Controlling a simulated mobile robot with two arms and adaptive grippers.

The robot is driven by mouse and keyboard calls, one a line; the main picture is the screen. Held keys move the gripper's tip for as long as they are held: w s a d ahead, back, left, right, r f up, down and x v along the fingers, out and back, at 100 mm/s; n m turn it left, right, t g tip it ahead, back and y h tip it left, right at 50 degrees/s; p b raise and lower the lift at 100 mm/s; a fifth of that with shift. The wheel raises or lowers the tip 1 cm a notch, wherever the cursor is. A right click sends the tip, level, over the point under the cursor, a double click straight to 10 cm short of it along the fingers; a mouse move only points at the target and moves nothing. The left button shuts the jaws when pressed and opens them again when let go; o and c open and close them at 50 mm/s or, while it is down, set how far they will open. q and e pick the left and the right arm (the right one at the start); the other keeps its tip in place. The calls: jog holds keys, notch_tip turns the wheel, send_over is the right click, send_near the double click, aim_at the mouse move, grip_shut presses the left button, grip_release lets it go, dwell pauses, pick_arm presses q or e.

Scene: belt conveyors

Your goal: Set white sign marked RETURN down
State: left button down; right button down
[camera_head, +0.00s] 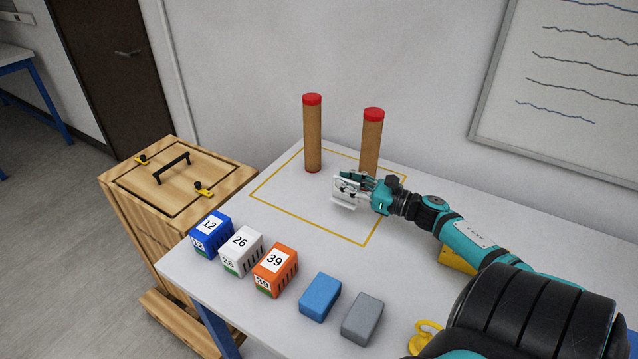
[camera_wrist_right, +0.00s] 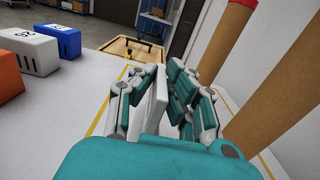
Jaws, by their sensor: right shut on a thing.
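My right gripper (camera_head: 362,187) is shut on the white sign (camera_head: 343,202) inside the yellow outline on the table. In the right wrist view the sign (camera_wrist_right: 148,112) stands as a thin white plate between the fingers of the gripper (camera_wrist_right: 160,95). No lettering on it can be read. I cannot tell whether its lower edge touches the table. My left gripper is not in view.
Two brown posts with red tops, one left (camera_head: 312,135) and one right (camera_head: 371,142), stand behind the sign. Blue (camera_head: 211,233), white (camera_head: 241,250) and orange (camera_head: 275,270) numbered boxes, a blue block (camera_head: 320,297) and a grey block (camera_head: 362,318) line the front. A wooden crate (camera_head: 150,210) stands left.

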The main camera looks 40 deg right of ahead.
jog(key=w+f+b, duration=0.1)
jog(key=w, duration=0.2)
jog(key=w+a+f+b, duration=0.1)
jog(key=w+f+b, duration=0.1)
jog(key=w, duration=0.1)
jog(key=w+a+f+b, duration=0.1)
jog(key=w+b, duration=0.1)
jog(key=shift+w+f, duration=0.35)
jog(key=shift+w, duration=0.05)
jog(key=shift+d+r, duration=0.1)
jog(key=shift+f, duration=0.2)
jog(key=c, duration=1.4)
grip_release()
jog(key=shift+r, duration=0.1)
